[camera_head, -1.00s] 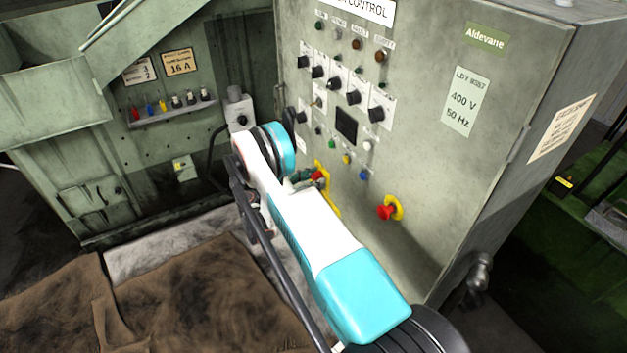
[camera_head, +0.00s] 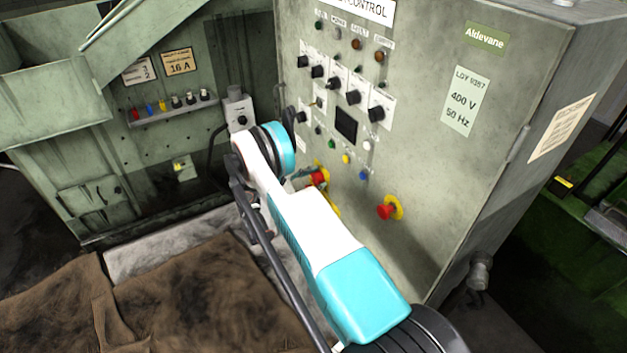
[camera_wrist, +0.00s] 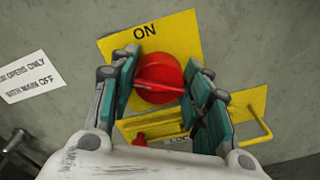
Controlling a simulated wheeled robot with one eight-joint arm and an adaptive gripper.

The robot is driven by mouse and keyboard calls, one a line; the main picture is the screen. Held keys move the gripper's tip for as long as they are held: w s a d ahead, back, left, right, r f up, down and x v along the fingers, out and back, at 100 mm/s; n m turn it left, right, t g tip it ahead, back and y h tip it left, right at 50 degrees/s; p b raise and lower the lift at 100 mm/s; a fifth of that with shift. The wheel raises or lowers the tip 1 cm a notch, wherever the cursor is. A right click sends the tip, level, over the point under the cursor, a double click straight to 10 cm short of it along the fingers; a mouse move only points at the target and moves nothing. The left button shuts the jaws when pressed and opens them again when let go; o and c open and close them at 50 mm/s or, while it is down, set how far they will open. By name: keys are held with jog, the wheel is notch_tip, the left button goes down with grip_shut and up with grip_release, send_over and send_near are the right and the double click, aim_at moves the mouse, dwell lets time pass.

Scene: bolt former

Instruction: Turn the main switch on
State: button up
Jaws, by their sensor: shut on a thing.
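The main switch is a red rotary knob (camera_wrist: 160,78) on a yellow plate (camera_wrist: 185,33) marked ON at its top edge, in the wrist view. My gripper (camera_wrist: 166,75) has one teal-padded finger on each side of the knob and is shut on it. The knob's grip bar lies roughly crosswise in this view, with a pale line on it. The lower lettering on the plate is mostly covered. In the head view the red knob (camera_head: 319,178) shows just past my wrist on the cabinet front, and my fingers are largely hidden.
A red emergency button (camera_head: 385,211) with a yellow collar sits to the right on the control cabinet (camera_head: 440,200). Black selector knobs (camera_head: 353,97) and small coloured buttons are above. A yellow hasp bar (camera_wrist: 255,122) and a small red piece (camera_wrist: 140,140) are close by my fingers.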

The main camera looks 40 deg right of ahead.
jog(key=m, duration=0.6)
jog(key=shift+s+f, duration=0.1)
jog(key=m, duration=0.5)
jog(key=shift+f+m, duration=0.15)
jog(key=shift+m, duration=0.25)
jog(key=o, duration=1)
jog(key=shift+o, duration=0.2)
jog(key=v, duration=1.2)
jog(key=shift+s, duration=0.1)
